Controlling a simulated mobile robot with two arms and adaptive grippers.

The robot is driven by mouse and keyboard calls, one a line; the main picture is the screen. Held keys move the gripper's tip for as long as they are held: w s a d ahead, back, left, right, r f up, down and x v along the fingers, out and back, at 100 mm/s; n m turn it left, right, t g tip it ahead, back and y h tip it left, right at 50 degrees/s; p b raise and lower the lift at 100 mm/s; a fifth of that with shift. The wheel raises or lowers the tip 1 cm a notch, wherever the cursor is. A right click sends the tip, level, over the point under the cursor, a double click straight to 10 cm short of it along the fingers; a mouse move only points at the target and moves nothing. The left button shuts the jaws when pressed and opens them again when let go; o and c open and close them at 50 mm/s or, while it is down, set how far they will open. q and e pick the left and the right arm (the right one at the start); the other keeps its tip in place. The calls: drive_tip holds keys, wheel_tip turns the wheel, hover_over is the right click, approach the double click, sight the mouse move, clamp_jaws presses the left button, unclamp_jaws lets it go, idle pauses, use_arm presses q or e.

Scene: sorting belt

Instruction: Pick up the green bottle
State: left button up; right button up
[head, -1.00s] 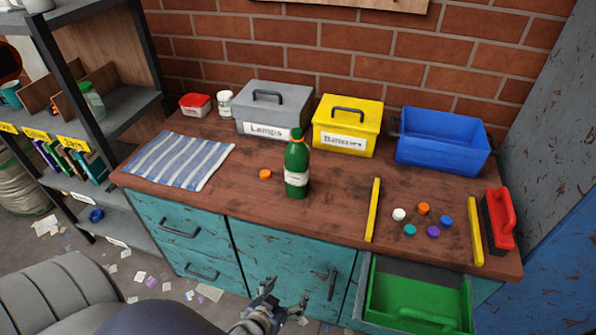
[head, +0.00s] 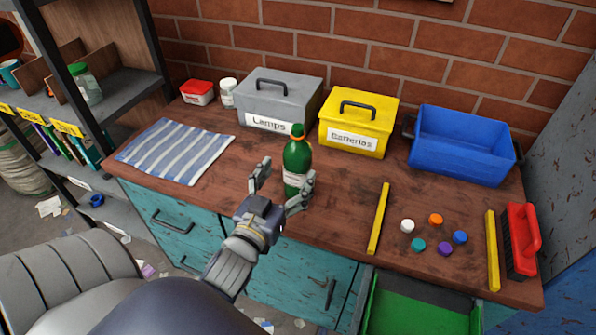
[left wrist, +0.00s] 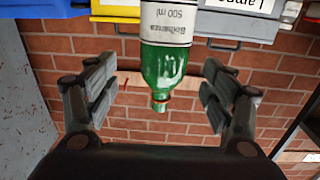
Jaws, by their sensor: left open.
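The green bottle (head: 296,160) stands upright on the wooden worktop, with a white label and an orange ring near its neck. My left gripper (head: 283,184) is open in front of the bottle, with one finger to its left and the other at its lower right, overlapping it in the picture. In the left wrist view the bottle (left wrist: 163,66) appears upside down, between the spread fingers of the left gripper (left wrist: 160,95) and clear of both. The label there reads 500 ml. My right gripper is not in view.
Behind the bottle stand a grey Lamps box (head: 272,97), a yellow Batteries box (head: 357,120) and a blue bin (head: 462,143). A striped cloth (head: 177,151) lies left. A yellow bar (head: 379,218), several caps and a red-handled brush (head: 521,240) lie right. A green drawer (head: 415,305) is open below.

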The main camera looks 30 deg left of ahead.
sight(292, 165)
use_arm(q)
drive_tip(key=shift+w+a+f, duration=0.1)
drive_tip(key=shift+w+a, duration=0.05)
drive_tip(key=shift+w, duration=0.45)
drive_tip(key=shift+w+a, duration=0.1)
drive_tip(key=shift+w, duration=0.45)
drive_tip(key=w, duration=0.2)
drive_tip(key=w+a+p, duration=0.1)
drive_tip(key=shift+w+a, duration=0.15)
drive_tip(key=shift+w, duration=0.7)
drive_tip(key=c, duration=1.6)
clamp_jaws()
